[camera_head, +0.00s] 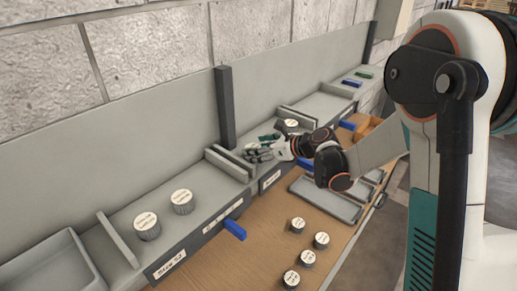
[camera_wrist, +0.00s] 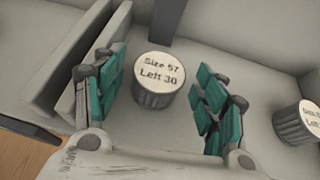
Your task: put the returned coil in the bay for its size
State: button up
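My gripper (camera_head: 262,148) is over a middle bay of the grey shelf. In the wrist view my gripper (camera_wrist: 160,98) is open, its teal-padded fingers on either side of a ribbed grey coil (camera_wrist: 152,98). The coil's white top reads "Size 57 Left 30". It stands upright on the bay floor, with a gap to each finger. A second coil (camera_wrist: 300,124) stands to the right in the same bay; its label is partly cut off. It shows beyond my gripper in the head view (camera_head: 291,124). Two more coils (camera_head: 147,226) (camera_head: 182,201) stand in the bay to the left.
Grey dividers (camera_head: 230,163) separate the bays, and a dark post (camera_head: 225,108) rises behind. Several coils (camera_head: 298,225) stand on the wooden bench (camera_head: 262,250) in front, near a grey tray (camera_head: 325,201). A blue tab (camera_head: 235,229) juts from the shelf front. The front label (camera_head: 170,265) is hard to read.

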dwell(0.3)
jog(key=shift+s+d+r, duration=0.1)
jog(key=shift+r, duration=0.1)
jog(key=v, duration=1.1)
jog(key=shift+s+d, duration=0.2)
jog(key=shift+d, duration=0.05)
